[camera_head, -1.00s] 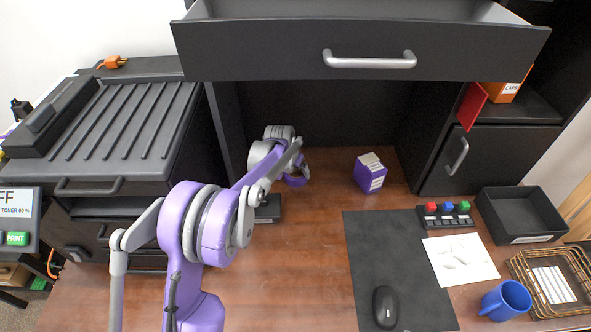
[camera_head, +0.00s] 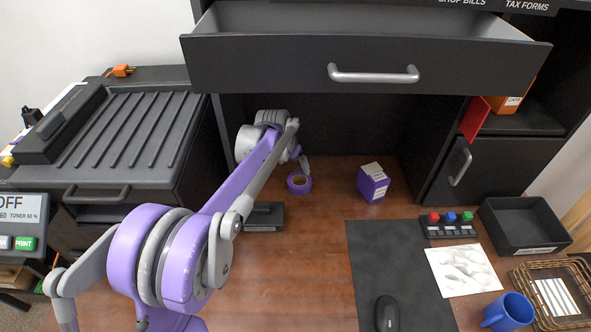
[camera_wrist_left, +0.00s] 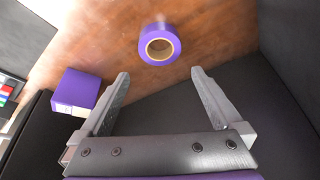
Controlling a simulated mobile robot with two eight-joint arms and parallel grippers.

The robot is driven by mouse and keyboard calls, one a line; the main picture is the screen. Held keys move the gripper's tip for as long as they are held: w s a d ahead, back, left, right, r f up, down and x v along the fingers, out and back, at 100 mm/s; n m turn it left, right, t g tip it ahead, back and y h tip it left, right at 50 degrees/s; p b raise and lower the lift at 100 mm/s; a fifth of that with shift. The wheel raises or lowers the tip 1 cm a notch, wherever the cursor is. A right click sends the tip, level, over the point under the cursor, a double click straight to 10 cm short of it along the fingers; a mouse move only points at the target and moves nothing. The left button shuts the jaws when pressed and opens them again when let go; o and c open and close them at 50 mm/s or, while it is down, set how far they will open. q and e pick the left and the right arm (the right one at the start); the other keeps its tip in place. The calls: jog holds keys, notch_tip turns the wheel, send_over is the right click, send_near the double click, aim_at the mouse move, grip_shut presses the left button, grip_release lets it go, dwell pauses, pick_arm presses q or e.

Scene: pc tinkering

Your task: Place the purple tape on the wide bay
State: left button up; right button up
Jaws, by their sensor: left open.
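The purple tape (camera_head: 299,183) is a ring lying flat on the wooden desk, under the wide drawer. In the left wrist view the tape (camera_wrist_left: 159,44) is beyond the fingertips, apart from them, with its tan core facing me. My left gripper (camera_wrist_left: 160,73) is open and empty. In the head view the left gripper (camera_head: 303,160) is just behind the tape, partly hidden by its own arm. The wide dark recess (camera_head: 340,125) under the drawer lies behind the tape; no label shows whether it is the wide bay. My right gripper is not in view.
The drawer (camera_head: 365,68) overhangs the recess. A purple box (camera_head: 372,184) stands right of the tape, and a black device (camera_head: 264,216) lies to its left. A dark mat (camera_head: 385,255), mouse (camera_head: 387,313) and blue mug (camera_head: 508,312) are nearer. Bare desk lies between tape and mat.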

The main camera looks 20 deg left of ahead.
pick_arm(q)
jog(key=s+d+r, duration=0.2)
jog(key=s+d, duration=0.2)
jog(key=s, duration=0.5)
jog(key=s+d+r, duration=0.1)
jog(key=s+d, duration=0.3)
jog(key=s, duration=0.4)
jog(key=s+d+f, duration=0.2)
jog(key=s+f, duration=0.1)
jog(key=s, duration=0.5)
jog(key=s+d+f, duration=0.2)
jog(key=s, duration=0.6)
jog(key=shift+f+n, duration=0.4)
jog(key=shift+s+a, duration=0.1)
jog(key=shift+c, duration=0.2)
